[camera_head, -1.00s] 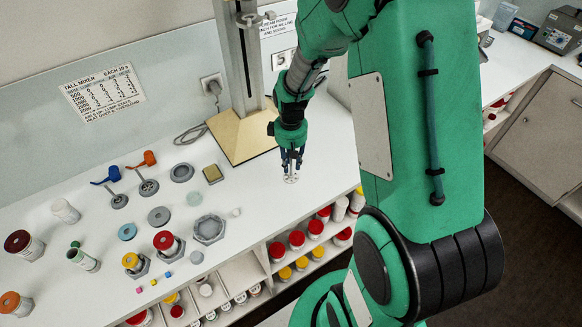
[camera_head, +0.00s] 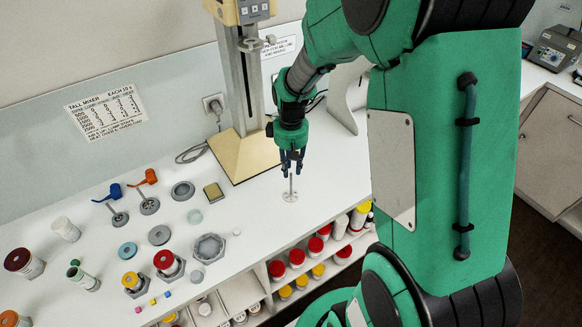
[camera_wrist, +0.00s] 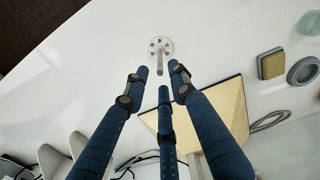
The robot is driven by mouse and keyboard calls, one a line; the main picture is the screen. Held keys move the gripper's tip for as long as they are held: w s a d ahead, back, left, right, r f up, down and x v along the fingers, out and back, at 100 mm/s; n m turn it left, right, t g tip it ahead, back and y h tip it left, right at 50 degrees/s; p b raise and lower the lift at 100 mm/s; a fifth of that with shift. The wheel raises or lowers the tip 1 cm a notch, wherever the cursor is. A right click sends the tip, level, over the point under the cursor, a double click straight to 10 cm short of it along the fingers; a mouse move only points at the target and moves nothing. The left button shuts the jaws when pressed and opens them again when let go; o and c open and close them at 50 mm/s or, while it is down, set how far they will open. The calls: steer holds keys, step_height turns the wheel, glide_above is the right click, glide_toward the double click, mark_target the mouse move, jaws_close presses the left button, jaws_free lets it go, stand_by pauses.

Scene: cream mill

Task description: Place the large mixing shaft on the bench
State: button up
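The large mixing shaft (camera_head: 290,196) stands upright on the white bench (camera_head: 333,160), its round perforated disc flat on the surface. It also shows in the wrist view (camera_wrist: 160,47), with its thin rod pointing up toward my fingers. My gripper (camera_head: 292,158) is directly above the shaft, pointing down. In the wrist view, my three dark blue fingers (camera_wrist: 160,80) are spread apart with gaps around the rod's top end. They look open and clear of the rod.
The mixer stand with a tan base (camera_head: 242,155) is behind my gripper. Blue (camera_head: 115,191) and orange (camera_head: 149,178) handled tools, grey dishes and several jars (camera_head: 24,263) occupy the bench's left. Red and yellow lidded jars (camera_head: 298,257) fill shelves below. Bench right of the shaft is clear.

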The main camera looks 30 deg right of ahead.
steer(key=shift+r, duration=0.1)
steer(key=s+a+r+t, duration=0.1)
steer(key=s+a+r, duration=0.15)
steer(key=r, duration=0.25)
steer(key=s+a+r+m+t, duration=0.1)
steer(key=s+a+r, duration=0.15)
steer(key=r, duration=0.35)
steer(key=s+a+r+t, duration=0.1)
steer(key=s+a+r, duration=0.15)
steer(key=r, duration=0.25)
steer(key=s+a+r+m+t, duration=0.1)
steer(key=s+a+r, duration=0.2)
steer(key=s, duration=0.3)
steer(key=s+a+r+m+t, duration=0.1)
steer(key=s+a+r, duration=0.3)
steer(key=s+r, duration=0.2)
steer(key=shift+s+a+r+t, duration=0.2)
steer(key=shift+s+a+t, duration=0.1)
steer(key=shift+s, duration=0.35)
steer(key=shift+o, duration=0.5)
steer(key=shift+w, duration=0.15)
